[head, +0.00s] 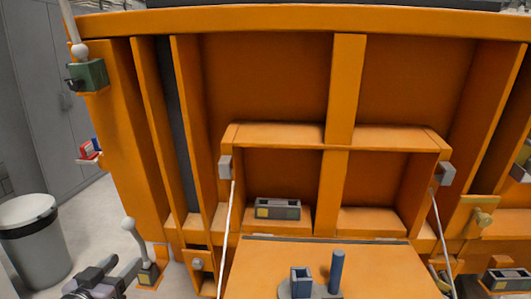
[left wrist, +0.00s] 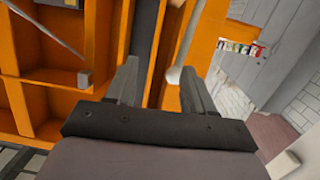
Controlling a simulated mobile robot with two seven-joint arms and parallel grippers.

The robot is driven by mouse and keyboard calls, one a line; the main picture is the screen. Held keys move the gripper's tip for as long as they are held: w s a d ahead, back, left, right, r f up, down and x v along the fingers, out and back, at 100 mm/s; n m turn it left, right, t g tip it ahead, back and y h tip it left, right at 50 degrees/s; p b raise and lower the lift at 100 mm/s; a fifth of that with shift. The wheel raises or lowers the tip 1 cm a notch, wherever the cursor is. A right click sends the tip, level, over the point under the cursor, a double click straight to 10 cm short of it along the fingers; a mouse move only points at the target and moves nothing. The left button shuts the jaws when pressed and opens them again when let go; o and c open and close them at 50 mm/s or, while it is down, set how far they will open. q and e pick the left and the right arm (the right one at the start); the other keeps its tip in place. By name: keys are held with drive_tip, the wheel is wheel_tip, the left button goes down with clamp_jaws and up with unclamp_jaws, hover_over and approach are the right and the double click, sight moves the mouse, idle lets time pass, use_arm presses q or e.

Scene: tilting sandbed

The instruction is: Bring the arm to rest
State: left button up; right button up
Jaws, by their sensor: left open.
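My left gripper (head: 122,268) is at the lower left of the head view, in front of the orange frame and low beside a white-knobbed lever (head: 128,224). In the left wrist view its two grey fingers (left wrist: 162,82) stand apart with nothing held between them. A pale rounded knob (left wrist: 173,75) shows between the fingertips there; whether it touches a finger I cannot tell. My right gripper is in neither view.
The large orange sandbed frame (head: 340,85) fills most of the head view. A fold-down orange shelf (head: 260,262) bears a blue peg (head: 337,270) and a small blue box (head: 301,280). A grey bin (head: 32,240) stands at the left on open floor.

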use_arm(q)
drive_tip(key=s+d+f+g, duration=0.3)
drive_tip(key=s+d+f, duration=0.2)
drive_tip(key=s+f, duration=0.7)
drive_tip(key=s+d+f+m+g, duration=0.1)
drive_tip(key=s+d+f, duration=0.4)
drive_tip(key=s+f, duration=0.7)
drive_tip(key=shift+s+d+g, duration=0.15)
drive_tip(key=shift+s+g, duration=0.15)
drive_tip(key=shift+g, duration=0.6)
